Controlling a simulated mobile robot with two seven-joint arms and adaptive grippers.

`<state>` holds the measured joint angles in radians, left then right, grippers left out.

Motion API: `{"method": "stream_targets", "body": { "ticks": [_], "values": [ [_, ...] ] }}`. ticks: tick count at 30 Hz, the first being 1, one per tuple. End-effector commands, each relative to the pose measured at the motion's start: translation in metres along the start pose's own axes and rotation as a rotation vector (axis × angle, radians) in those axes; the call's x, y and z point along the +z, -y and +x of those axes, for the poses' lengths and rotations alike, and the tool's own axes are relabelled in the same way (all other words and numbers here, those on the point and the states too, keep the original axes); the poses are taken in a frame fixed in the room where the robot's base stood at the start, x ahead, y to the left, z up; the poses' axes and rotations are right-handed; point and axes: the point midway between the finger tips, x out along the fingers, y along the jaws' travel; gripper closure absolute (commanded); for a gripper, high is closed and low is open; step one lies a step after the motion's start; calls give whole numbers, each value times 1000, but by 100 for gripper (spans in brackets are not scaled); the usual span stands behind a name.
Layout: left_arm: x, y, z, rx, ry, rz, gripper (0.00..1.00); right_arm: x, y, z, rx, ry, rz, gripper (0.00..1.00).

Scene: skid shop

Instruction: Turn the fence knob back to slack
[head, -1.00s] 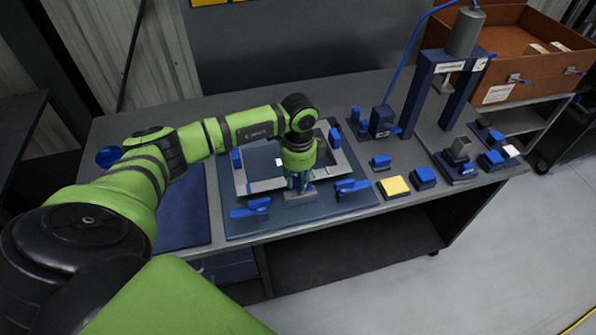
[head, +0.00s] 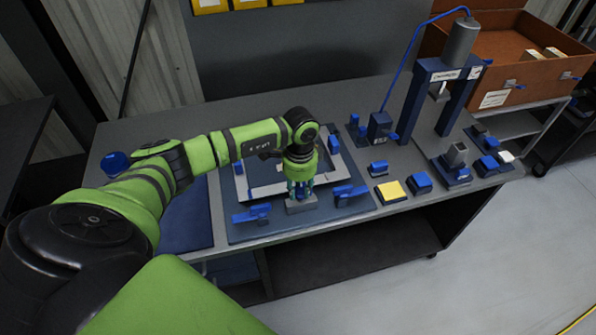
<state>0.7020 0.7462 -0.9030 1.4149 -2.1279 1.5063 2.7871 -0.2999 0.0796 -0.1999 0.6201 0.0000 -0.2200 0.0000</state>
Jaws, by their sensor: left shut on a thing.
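My left gripper (head: 301,190) points down at the front of the fixture plate (head: 238,228) on the bench. It is shut on a small blue part between its fingers, which I take to be the fence knob (head: 303,193). The fingers hide most of the knob, so its angle cannot be read. A grey block (head: 300,206) sits directly under the fingers. A light grey frame (head: 243,188) lies on the plate behind the gripper, partly covered by my arm. My right gripper is out of view.
Blue clamps stand left (head: 252,214) and right (head: 349,194) of the gripper. A yellow pad (head: 391,190), a small blue block (head: 378,167) and a blue press frame (head: 409,106) stand farther right. The bench back (head: 240,110) is clear.

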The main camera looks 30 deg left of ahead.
Motion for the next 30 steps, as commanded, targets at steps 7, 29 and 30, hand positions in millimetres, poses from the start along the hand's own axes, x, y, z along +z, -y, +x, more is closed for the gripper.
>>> {"method": "stream_targets", "body": {
  "ticks": [7,29,30],
  "values": [
    [-2,20,-14,-51,-27,-191,92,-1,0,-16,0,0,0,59],
    [-4,18,-14,-48,-33,-397,92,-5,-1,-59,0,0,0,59],
    [-4,19,-13,-49,-32,-405,92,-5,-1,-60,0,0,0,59]
  ]
}}
